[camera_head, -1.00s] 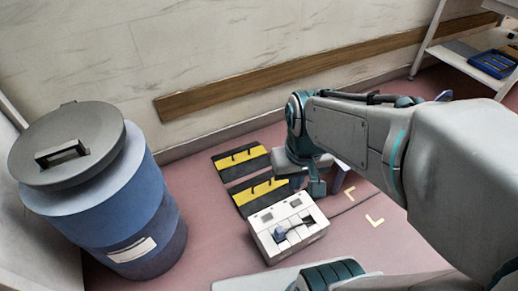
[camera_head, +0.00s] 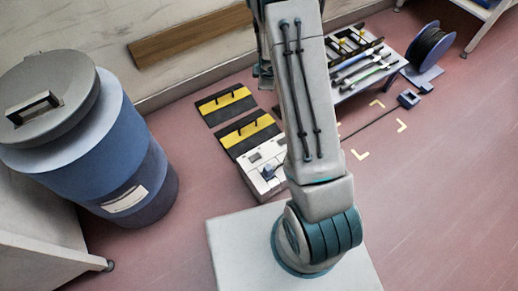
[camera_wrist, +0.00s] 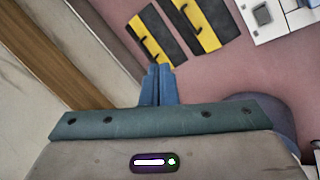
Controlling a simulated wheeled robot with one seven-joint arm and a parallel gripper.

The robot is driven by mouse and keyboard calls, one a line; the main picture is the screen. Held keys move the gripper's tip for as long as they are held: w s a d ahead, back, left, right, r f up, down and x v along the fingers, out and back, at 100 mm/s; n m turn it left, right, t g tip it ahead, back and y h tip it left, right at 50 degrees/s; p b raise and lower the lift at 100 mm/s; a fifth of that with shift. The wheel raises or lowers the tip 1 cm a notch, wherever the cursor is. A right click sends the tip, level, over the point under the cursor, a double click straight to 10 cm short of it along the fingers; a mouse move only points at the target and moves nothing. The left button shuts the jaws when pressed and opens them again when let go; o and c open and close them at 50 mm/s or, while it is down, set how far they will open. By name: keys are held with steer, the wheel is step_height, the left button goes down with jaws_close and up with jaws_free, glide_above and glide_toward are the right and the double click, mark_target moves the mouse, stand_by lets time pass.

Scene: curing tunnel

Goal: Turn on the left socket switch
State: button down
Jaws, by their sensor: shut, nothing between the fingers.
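The white socket box (camera_head: 246,180) sits on the floor in the head view, with its right part hidden behind my arm. Grey square patches show on its top, and a blue-grey plug-like piece (camera_head: 268,171) is on it. In the wrist view, the box (camera_wrist: 270,34) is cut off at the top right corner, with one grey square (camera_wrist: 262,15) visible. I cannot tell the state of the left switch. My gripper (camera_wrist: 159,69) is shut and empty, apart from the box and left of it in the wrist view. In the head view it is mostly hidden behind my arm.
Two black-and-yellow handled panels (camera_head: 225,105) lie beyond the box. A blue lidded drum (camera_head: 105,150) stands at the left. A tool rack (camera_head: 345,88), a cable reel (camera_head: 430,47) and a cable with a blue-grey end block (camera_head: 408,99) are at the right. Floor at the far right is clear.

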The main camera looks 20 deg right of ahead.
step_height(320, 180, down, 9)
steer(key=s+a+n+g+y, duration=0.2)
steer(key=n, duration=0.1)
steer(key=n+g, duration=0.4)
glide_above(258, 155)
steer(key=d, duration=0.2)
step_height(258, 155, down, 9)
steer(key=shift+w+d+r+y, duration=0.1)
steer(key=shift+w+d+y, duration=0.05)
steer(key=shift+w+y, duration=0.25)
steer(key=b+x, duration=0.2)
steer(key=x, duration=0.2)
steer(key=b+x, duration=0.2)
steer(key=x, duration=0.2)
steer(key=b+x, duration=0.3)
steer(key=x, duration=0.1)
steer(key=shift+d+f, duration=0.2)
steer(key=shift+d, duration=0.15)
steer(key=shift+d+f+b, duration=0.15)
steer(key=shift+f+b, duration=0.25)
steer(key=shift+f, duration=0.4)
